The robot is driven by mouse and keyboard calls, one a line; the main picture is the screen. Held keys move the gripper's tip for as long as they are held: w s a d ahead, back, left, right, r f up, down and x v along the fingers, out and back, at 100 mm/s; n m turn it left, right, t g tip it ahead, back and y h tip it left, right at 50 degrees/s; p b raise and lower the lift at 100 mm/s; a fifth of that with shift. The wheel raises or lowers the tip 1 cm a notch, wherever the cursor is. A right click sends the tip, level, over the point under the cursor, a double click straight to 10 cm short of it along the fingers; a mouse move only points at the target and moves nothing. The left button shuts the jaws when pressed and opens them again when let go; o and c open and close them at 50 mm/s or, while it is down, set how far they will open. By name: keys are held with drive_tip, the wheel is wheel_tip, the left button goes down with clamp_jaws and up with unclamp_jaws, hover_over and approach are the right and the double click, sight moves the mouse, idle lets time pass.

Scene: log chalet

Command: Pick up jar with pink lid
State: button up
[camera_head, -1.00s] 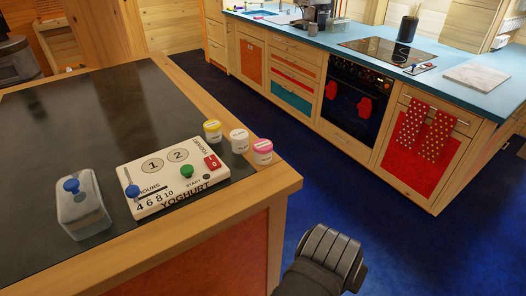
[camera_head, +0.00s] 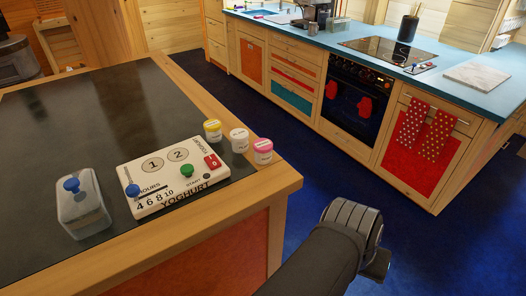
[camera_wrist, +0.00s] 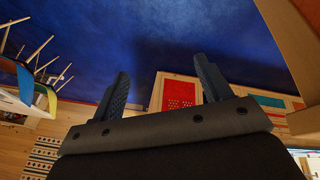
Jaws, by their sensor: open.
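The jar with the pink lid (camera_head: 262,151) stands upright on the island top near its right edge, at the right end of a row of jars. A jar with a white lid (camera_head: 239,140) and a jar with a yellow lid (camera_head: 212,131) stand to its left. My gripper shows in the wrist view (camera_wrist: 160,85), its two fingers apart with nothing between them. In the head view my arm is at the lower right, off the island's right edge; the fingertips cannot be made out there. The jar is not in the wrist view.
A yoghurt maker (camera_head: 172,177) and a clear box with a blue knob (camera_head: 82,205) stand left of the jars on the island (camera_head: 70,110). A blue-topped counter (camera_head: 310,38) with an oven (camera_head: 352,100) runs along the back. Blue floor (camera_head: 330,175) lies clear between.

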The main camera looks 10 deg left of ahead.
drive_tip(key=w+d+r+n+g, duration=0.3)
drive_tip(key=w+d, duration=0.2)
drive_tip(key=d, duration=0.2)
wheel_tip(320, 180, up, 20)
drive_tip(key=n+y, duration=0.3)
drive_tip(key=n, duration=1.5)
hover_over(263, 143)
drive_tip(key=f, duration=1.2)
drive_tip(key=shift+s+a, duration=0.15)
drive_tip(key=shift+s, duration=0.05)
drive_tip(key=shift+f, duration=2.6)
drive_tip(key=shift+w, duration=0.1)
drive_tip(key=c, duration=1.1)
drive_tip(key=shift+c, duration=0.2)
